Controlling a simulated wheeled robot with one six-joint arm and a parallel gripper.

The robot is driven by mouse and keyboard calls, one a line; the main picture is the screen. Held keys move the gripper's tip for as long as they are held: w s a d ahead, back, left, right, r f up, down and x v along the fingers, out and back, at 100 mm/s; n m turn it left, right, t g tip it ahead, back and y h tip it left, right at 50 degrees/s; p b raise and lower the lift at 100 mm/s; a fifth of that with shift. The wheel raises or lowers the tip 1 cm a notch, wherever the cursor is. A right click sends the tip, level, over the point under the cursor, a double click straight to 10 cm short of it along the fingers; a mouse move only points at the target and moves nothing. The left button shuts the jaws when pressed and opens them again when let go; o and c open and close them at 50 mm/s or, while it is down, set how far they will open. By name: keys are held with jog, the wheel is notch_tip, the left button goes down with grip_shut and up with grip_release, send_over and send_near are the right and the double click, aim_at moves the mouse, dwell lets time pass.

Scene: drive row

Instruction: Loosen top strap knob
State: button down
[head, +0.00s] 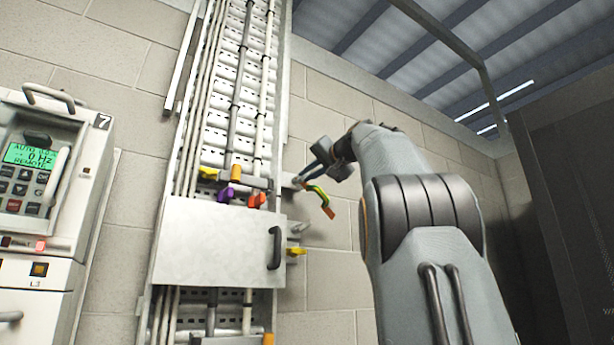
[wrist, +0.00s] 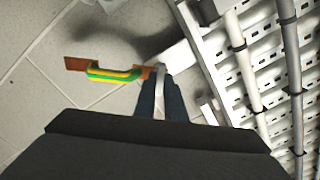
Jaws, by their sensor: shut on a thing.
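My gripper (head: 312,174) is at the right edge of the cable tray, just above the white cover panel (head: 215,243). In the wrist view my gripper (wrist: 160,92) has its two dark fingers closed around a pale grey piece, which I take for the top strap knob (wrist: 160,82); the fingers hide much of it. A green-and-yellow strap (head: 319,193) with copper-coloured ends starts beside the fingers. Its other end (head: 330,213) hangs free to the lower right. The strap also shows in the wrist view (wrist: 114,73). A lower yellow knob (head: 295,251) sticks out from the panel's right side.
Purple (head: 225,195), orange and yellow pieces sit along the panel's top edge. A black handle (head: 274,248) is on the panel. A drive unit (head: 38,170) with a green display stands at left. A dark cabinet (head: 570,190) stands at right. Bare block wall lies right of the tray.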

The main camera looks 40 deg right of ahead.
jog(key=shift+f, duration=0.1)
dwell(0.4)
jog(key=c, duration=1.8)
grip_release()
jog(key=shift+s, duration=0.1)
jog(key=s+b, duration=0.1)
jog(key=s, duration=0.1)
jog(key=s+b, duration=0.1)
jog(key=s, duration=0.2)
jog(key=s+b, duration=0.1)
jog(key=s, duration=0.1)
jog(key=shift+s+a, duration=0.25)
jog(key=shift+s, duration=0.05)
jog(key=shift+a, duration=0.1)
